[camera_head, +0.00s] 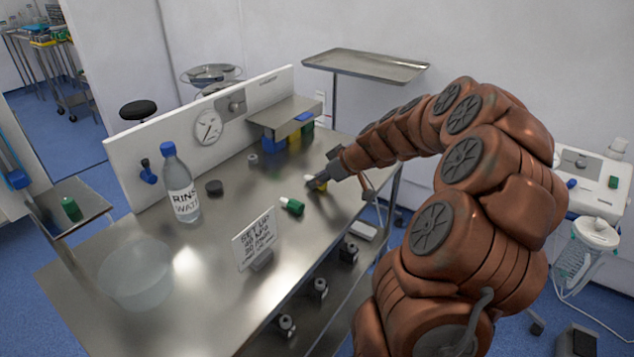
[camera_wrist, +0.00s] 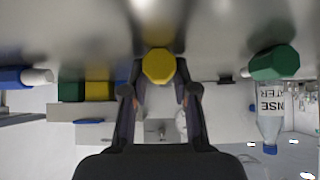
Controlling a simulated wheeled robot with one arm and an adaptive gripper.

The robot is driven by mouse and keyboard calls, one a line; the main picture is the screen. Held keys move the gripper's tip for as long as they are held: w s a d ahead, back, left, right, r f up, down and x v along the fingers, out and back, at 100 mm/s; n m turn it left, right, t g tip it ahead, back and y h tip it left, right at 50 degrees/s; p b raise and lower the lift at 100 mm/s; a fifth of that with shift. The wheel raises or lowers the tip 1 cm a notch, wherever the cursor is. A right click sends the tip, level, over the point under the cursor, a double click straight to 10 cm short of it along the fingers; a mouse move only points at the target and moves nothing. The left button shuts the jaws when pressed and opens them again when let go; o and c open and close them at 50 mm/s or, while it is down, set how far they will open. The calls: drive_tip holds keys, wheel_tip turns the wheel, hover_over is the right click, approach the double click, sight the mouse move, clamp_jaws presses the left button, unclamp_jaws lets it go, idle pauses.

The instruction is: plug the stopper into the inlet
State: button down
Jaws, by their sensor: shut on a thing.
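My gripper (camera_head: 318,183) is low over the right part of the metal table. In the wrist view its two fingers (camera_wrist: 160,95) are shut on a yellow stopper (camera_wrist: 159,66), whose faceted face shows between the tips. Only a little of the stopper shows in the head view. A green stopper (camera_head: 292,206) with a white end lies on the table, left of the gripper; it also shows in the wrist view (camera_wrist: 274,63). A blue stopper (camera_wrist: 14,77) with a white end shows at the wrist view's left edge. I cannot tell which part is the inlet.
Blue (camera_head: 271,144), yellow (camera_head: 294,139) and green blocks stand under a small shelf (camera_head: 285,111). A white gauge panel (camera_head: 125,150) lines the back edge. A water bottle (camera_head: 182,190), dark puck (camera_head: 214,187), sign (camera_head: 255,240) and clear bowl (camera_head: 135,275) stand on the table (camera_head: 205,310).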

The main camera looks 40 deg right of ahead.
drive_tip(key=shift+d+r, duration=0.1)
drive_tip(key=shift+r, duration=1.75)
drive_tip(key=s+r+b, duration=0.1)
drive_tip(key=s+b, duration=0.1)
drive_tip(key=s, duration=1.4)
drive_tip(key=shift+d+r+b, duration=0.15)
drive_tip(key=shift+d+b, duration=0.2)
drive_tip(key=shift+b, duration=0.05)
drive_tip(key=c, duration=1.4)
unclamp_jaws()
clamp_jaws()
